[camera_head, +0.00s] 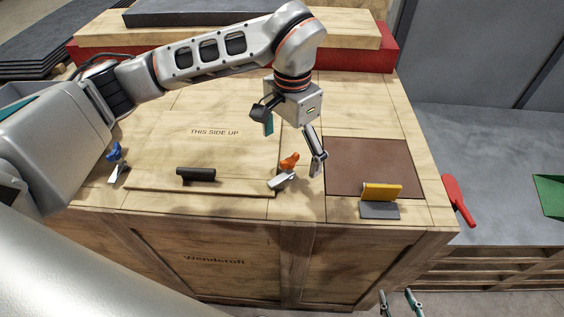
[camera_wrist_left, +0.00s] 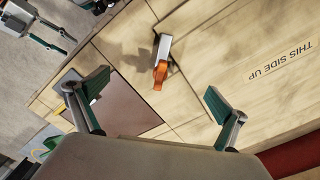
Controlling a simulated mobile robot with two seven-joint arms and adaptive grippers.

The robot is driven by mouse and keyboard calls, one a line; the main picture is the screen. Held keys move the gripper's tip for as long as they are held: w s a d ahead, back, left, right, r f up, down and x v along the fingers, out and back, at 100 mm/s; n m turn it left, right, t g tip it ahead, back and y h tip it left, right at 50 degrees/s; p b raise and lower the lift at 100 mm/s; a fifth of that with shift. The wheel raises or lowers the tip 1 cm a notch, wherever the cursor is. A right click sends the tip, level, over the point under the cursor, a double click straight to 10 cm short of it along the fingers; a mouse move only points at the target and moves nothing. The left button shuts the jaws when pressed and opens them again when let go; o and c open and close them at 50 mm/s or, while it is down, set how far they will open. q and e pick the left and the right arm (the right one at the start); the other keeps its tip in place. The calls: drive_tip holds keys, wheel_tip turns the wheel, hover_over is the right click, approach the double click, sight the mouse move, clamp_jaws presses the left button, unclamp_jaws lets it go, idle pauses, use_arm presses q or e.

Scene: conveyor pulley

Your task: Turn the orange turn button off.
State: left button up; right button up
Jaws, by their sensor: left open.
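The orange turn button (camera_head: 289,162) sits on a grey base (camera_head: 281,181) near the front edge of the wooden crate top. My left gripper (camera_head: 293,148) is open above it, with one finger on each side in the head view and nothing between them. In the left wrist view the orange button (camera_wrist_left: 160,76) lies between the spread fingertips (camera_wrist_left: 155,96), a little above their line, apart from both. My right gripper (camera_head: 399,298) shows only its fingertips at the bottom edge, spread apart and empty, away from the button.
A black handle (camera_head: 196,174) and a blue switch (camera_head: 115,155) lie left of the button. A yellow plate on a grey base (camera_head: 381,192) stands right, before a brown panel (camera_head: 370,160). A red handle (camera_head: 458,200) is at the crate's right side. Boards (camera_head: 230,40) lie behind.

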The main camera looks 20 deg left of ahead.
use_arm(q)
wheel_tip(320, 180, up, 3)
drive_tip(key=shift+r+p, duration=0.15)
drive_tip(key=shift+p, duration=0.45)
drive_tip(key=shift+r+p, duration=0.3)
drive_tip(key=shift+r, duration=0.7)
